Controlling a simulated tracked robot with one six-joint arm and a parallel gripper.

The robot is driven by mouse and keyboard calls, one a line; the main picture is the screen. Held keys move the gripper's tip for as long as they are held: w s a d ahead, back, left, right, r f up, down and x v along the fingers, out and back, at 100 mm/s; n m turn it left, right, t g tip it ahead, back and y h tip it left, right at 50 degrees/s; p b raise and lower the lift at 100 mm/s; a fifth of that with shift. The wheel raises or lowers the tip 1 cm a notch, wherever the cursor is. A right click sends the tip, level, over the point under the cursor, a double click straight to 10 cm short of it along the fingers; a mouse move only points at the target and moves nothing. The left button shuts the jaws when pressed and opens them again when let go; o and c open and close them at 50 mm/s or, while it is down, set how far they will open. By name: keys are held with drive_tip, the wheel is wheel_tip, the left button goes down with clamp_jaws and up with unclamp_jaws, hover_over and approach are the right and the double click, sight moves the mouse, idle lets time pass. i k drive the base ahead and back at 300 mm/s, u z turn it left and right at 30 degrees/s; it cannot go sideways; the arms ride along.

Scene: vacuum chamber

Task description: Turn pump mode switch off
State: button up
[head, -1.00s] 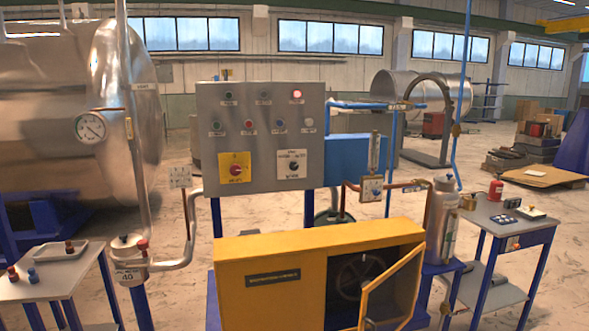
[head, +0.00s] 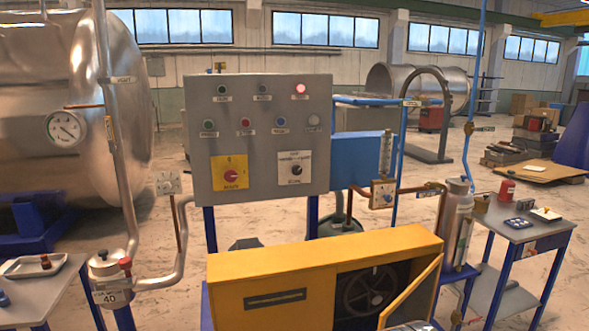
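The grey control panel (head: 258,110) stands upright on blue posts in the middle of the head view. The pump mode switch (head: 296,170) appears to be the black rotary knob on the white plate at the panel's lower right; its label and pointer setting are too small to read. To its left, a red rotary switch (head: 230,176) sits on a yellow plate. A red lamp (head: 300,88) glows at the panel's top right. Below it are several buttons, including a red one (head: 245,122). My gripper is not in view.
The yellow cabinet (head: 300,270) with an open door stands in front of the panel. A left table with a tray (head: 30,268), pipework with a gauge (head: 66,129) and a right table (head: 515,234) flank it. Bare floor shows behind.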

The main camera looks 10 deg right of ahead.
sight(297, 171)
drive_tip(key=u, duration=0.45)
drive_tip(key=i, duration=1.15)
drive_tip(key=u, duration=0.6)
